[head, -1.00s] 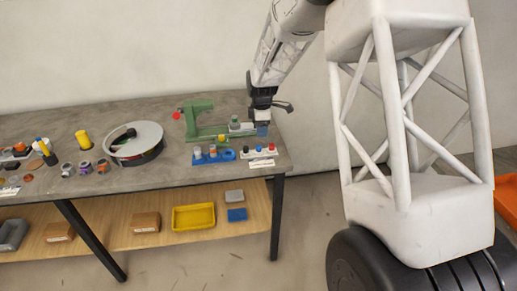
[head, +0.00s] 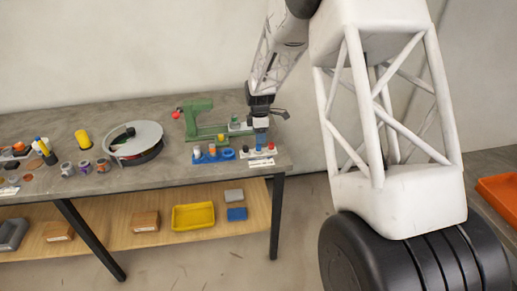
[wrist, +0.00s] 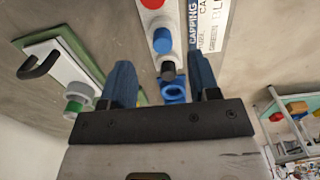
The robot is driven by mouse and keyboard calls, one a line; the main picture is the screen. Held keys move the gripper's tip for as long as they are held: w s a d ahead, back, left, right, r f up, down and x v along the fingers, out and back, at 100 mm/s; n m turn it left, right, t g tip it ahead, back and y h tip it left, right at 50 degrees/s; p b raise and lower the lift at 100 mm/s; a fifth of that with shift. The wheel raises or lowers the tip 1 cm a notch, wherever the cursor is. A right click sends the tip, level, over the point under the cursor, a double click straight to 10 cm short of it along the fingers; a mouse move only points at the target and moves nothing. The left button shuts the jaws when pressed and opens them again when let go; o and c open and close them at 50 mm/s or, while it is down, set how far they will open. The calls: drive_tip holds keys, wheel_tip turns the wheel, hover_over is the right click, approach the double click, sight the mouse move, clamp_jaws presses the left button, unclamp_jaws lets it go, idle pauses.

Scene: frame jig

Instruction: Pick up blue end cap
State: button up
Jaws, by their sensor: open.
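The blue end cap (wrist: 162,40) sits on a white strip (wrist: 150,14), between a red cap (wrist: 152,3) and a black cap (wrist: 168,70). My gripper (wrist: 162,72) is open, with its two blue fingers apart and nothing held between them. In the wrist view, the blue cap appears ahead of the fingertips, near the line between them. In the head view, my gripper (head: 260,138) hangs just above the white strip (head: 265,154), and the fingers largely hide the blue cap there.
A blue rack (head: 215,157) with small parts stands just left of the strip. A green jig (head: 200,122) stands behind it. A printed label (wrist: 208,25) lies beside the strip. A round turntable (head: 135,137) is farther left. The bench's right edge is close.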

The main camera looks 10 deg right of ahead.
sight(259, 145)
drive_tip(key=shift+f, duration=0.2)
drive_tip(key=shift+s+a+f, duration=0.15)
drive_tip(key=shift+f, duration=2.35)
drive_tip(key=shift+c, duration=0.5)
drive_tip(key=c, duration=0.9)
drive_tip(key=shift+r, duration=0.1)
